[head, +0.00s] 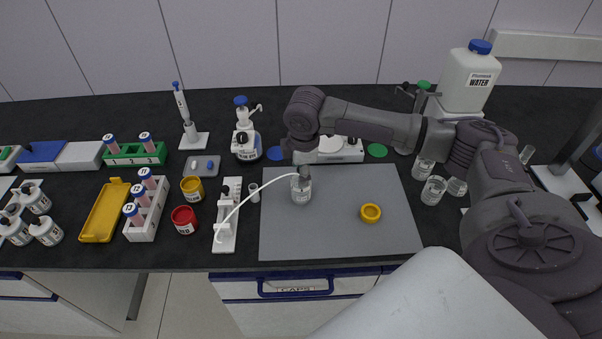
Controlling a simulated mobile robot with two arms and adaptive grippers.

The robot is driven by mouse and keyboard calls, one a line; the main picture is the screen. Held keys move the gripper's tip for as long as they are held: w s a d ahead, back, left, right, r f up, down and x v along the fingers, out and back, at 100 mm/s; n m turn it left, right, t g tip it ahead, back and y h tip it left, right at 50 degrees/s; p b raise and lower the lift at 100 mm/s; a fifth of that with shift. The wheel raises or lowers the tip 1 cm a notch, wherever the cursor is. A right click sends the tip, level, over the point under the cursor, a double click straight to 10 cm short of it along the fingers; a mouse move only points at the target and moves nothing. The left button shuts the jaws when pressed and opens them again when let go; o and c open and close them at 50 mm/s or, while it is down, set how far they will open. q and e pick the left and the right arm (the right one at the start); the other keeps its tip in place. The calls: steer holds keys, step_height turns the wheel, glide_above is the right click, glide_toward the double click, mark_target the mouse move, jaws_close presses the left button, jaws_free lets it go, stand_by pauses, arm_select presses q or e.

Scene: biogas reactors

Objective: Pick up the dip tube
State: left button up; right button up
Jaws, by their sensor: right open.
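A thin white curved tube, which looks like the dip tube (251,193), arcs from the white rack (228,205) to the small labelled jar (301,192) on the grey mat. Its right end meets the jar's top area beneath my right gripper (304,172). My right gripper points down just above the jar and is open. The arm and the small scale of the picture hide whether the fingers touch the tube. My left gripper is not in view.
The grey mat (340,235) carries a yellow ring (371,213) and has free room at its front. A red jar (184,220) and yellow jar (193,189) stand left of the rack. A dispenser bottle (246,145) stands behind. Glass beakers (433,190) stand right of the mat.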

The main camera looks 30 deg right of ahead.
jaws_close()
steer(key=shift+r, duration=0.1)
